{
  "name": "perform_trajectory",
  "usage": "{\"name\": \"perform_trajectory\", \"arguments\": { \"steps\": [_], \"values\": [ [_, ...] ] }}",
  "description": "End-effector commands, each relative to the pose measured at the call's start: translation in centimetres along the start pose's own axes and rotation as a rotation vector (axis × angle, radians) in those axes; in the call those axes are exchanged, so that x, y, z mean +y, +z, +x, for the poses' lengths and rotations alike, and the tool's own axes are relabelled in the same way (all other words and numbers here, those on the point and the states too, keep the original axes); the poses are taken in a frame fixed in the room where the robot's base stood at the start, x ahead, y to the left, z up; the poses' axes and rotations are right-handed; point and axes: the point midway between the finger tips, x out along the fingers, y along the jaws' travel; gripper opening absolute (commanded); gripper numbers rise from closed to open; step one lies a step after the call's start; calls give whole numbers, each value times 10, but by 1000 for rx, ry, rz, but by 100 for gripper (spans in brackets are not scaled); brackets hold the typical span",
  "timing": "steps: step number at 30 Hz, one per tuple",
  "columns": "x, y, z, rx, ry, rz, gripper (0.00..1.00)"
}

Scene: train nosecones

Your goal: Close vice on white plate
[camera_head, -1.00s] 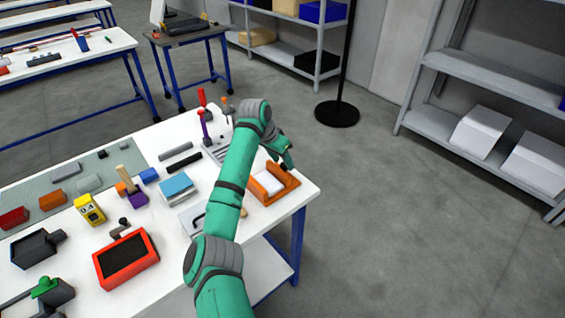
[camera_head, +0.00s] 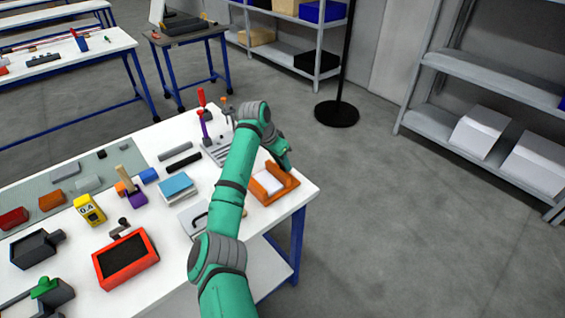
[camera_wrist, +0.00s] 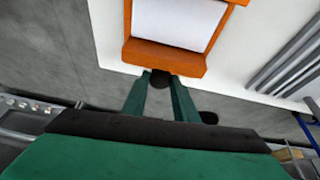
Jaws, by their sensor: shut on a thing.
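The orange vice (camera_head: 281,192) stands on the near right part of the white table, and it also shows in the wrist view (camera_wrist: 165,58). The white plate (camera_head: 268,181) lies in it and shows large in the wrist view (camera_wrist: 178,20). My gripper (camera_head: 289,168) is at the outer end of the vice, partly hidden behind its own arm in the head view. In the wrist view my green fingers (camera_wrist: 163,92) are close together at a small dark part below the orange jaw. That part looks like the vice's handle, largely hidden by the fingers.
A black stand base (camera_head: 336,113) is farther off.

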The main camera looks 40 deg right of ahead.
Motion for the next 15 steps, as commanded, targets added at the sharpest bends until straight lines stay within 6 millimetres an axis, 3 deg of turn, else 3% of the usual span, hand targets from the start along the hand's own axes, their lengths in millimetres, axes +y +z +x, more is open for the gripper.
{"name": "perform_trajectory", "arguments": {
  "steps": [9,15],
  "values": [
    [-2,-2,-1,-7,89,218,4],
    [-2,-2,-1,-9,111,272,4]
  ]
}}
